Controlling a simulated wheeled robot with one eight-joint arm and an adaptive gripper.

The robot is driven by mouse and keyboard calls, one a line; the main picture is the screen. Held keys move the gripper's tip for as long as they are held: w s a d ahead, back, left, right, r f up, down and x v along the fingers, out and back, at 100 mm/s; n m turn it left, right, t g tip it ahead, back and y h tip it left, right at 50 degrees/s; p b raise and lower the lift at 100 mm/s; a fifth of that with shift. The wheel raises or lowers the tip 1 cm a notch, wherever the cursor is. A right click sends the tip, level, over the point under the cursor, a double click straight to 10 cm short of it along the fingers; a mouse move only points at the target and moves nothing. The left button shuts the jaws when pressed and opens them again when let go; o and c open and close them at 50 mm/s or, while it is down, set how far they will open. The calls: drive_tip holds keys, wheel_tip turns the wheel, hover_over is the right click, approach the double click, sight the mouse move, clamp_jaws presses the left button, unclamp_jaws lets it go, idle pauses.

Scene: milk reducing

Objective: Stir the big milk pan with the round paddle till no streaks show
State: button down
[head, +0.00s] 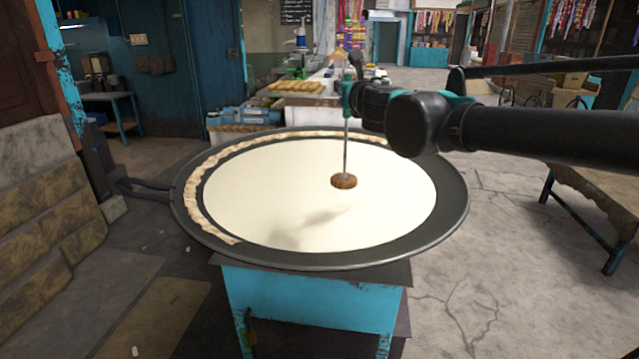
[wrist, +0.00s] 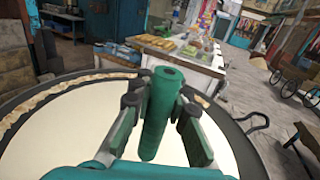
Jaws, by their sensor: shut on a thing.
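The big milk pan (head: 455,205) is wide, dark and shallow, and it rests on a turquoise stand. Pale cream milk (head: 270,190) fills it, with an even-looking surface and a soft shadow. A tan, lumpy band (head: 195,205) lines the left and far rim. The paddle (head: 344,181) has a round brown head at the milk surface, right of the middle, on a thin upright rod. How deep the head sits is unclear. My gripper (head: 348,92) is shut on the paddle's green handle, above the pan. The wrist view shows the green handle (wrist: 160,110) between both fingers.
A counter (head: 310,105) with trays of food stands behind the pan. A pan handle (head: 140,187) sticks out to the left. Stone blocks (head: 45,220) stand at the left, and a wooden bench (head: 600,205) is at the right. Cracked floor is open between pan and bench.

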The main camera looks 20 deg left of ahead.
drive_tip(key=v, duration=3)
drive_tip(key=shift+s, duration=0.3)
